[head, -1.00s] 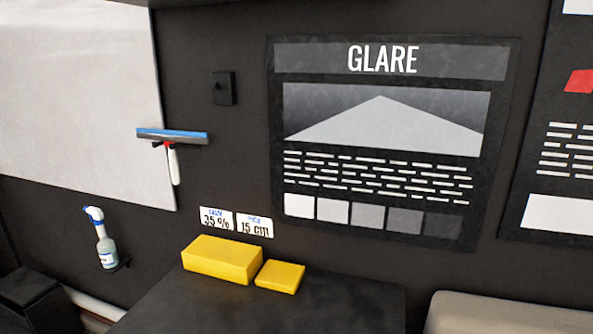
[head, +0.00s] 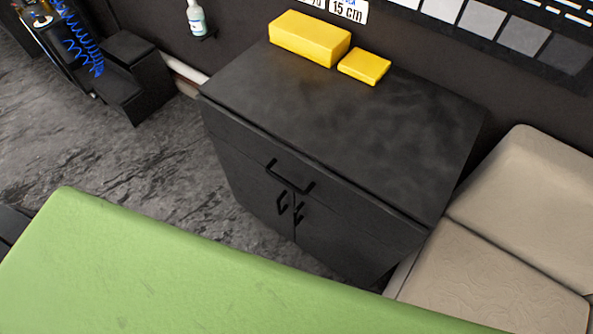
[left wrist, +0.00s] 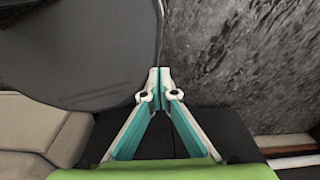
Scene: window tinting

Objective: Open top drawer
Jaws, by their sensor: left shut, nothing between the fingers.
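A black cabinet (head: 390,140) stands against the wall in the head view. Its top drawer (head: 235,135) looks closed, flush with the front. The drawer has a black bar handle (head: 290,178). Two smaller door handles (head: 283,204) sit below it, side by side. My left gripper (left wrist: 160,76) shows in the left wrist view, with its fingertips together and nothing between them. It is not in the head view, and its distance from the drawer handle cannot be told. My right gripper is in no view.
Two yellow blocks (head: 308,38) lie on the cabinet top. A beige seat (head: 500,280) stands close on the right. A large green surface (head: 150,270) fills the lower front and hides part of the floor (head: 130,160). Dark floor is bare left of the cabinet.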

